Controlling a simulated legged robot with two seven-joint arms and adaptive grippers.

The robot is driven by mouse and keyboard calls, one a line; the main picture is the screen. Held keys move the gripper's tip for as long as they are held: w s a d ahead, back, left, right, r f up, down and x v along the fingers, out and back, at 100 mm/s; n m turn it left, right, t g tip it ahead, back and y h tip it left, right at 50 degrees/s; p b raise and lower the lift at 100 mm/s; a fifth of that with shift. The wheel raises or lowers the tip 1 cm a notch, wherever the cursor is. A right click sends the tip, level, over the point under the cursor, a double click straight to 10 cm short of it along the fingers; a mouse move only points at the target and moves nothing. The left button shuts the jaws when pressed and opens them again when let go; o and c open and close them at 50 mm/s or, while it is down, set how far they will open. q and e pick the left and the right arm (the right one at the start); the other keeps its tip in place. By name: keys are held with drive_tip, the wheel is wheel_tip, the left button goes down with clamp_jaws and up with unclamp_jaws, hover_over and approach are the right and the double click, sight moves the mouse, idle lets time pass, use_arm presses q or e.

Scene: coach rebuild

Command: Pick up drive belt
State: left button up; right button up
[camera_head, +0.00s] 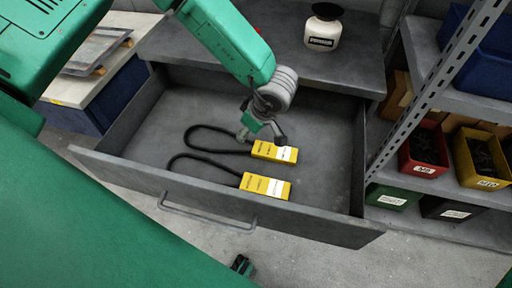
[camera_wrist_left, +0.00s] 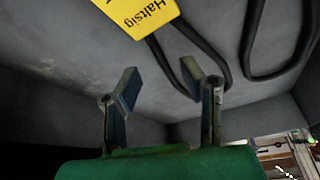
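Two black drive belts with yellow tags lie in the open grey drawer. The farther belt (camera_head: 188,136) has its yellow tag (camera_head: 273,152) close below my left gripper. The nearer belt (camera_head: 172,160) has its tag (camera_head: 266,186) toward the drawer front. My left gripper (camera_head: 264,136) is over the drawer, by the farther belt's tag end. In the left wrist view the gripper (camera_wrist_left: 162,84) is open with nothing between its fingers. A yellow tag (camera_wrist_left: 138,14) and black belt strands (camera_wrist_left: 250,45) show beyond the fingertips. I cannot tell the exact height gap.
The drawer's front wall (camera_head: 220,200) with its handle (camera_head: 205,218) and its side walls surround the belts. A white bottle with a black top (camera_head: 322,30) stands on the surface above. Shelves with red (camera_head: 424,150) and yellow bins (camera_head: 482,158) stand at right.

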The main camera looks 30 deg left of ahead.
use_arm(q)
drive_tip(key=x, duration=0.4)
drive_tip(key=shift+w+f, duration=0.1)
drive_tip(key=shift+f, duration=0.05)
clamp_jaws()
